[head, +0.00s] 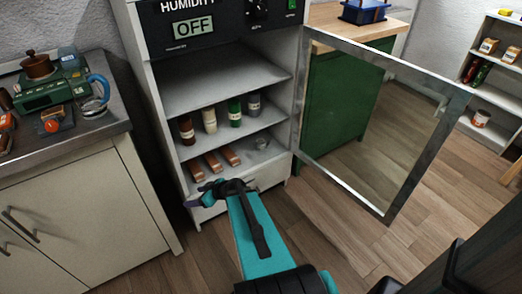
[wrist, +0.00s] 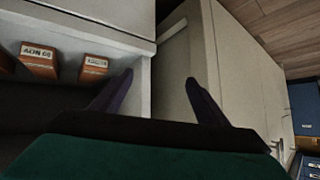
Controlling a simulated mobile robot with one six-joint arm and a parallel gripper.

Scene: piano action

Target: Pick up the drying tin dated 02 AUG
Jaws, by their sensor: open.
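Three long reddish-brown tins (head: 213,164) lie side by side on the lower shelf of the open cabinet. In the wrist view two brown tin ends with pale labels show at the upper left: one tin (wrist: 39,63) has a label that seems to include NOV, and the other tin (wrist: 94,68) has a label too small to read. I cannot tell which tin is dated 02 AUG. My gripper (wrist: 159,82) is open and empty. In the head view it is in front of the cabinet's lower left, below the tins and apart from them.
The cabinet's glass door (head: 385,120) stands open to the right. Several bottles (head: 210,120) stand on the shelf above the tins. A small round metal item (head: 262,143) sits right of them. A counter with a coffee pot (head: 95,105) is at the left. The upper shelf is bare.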

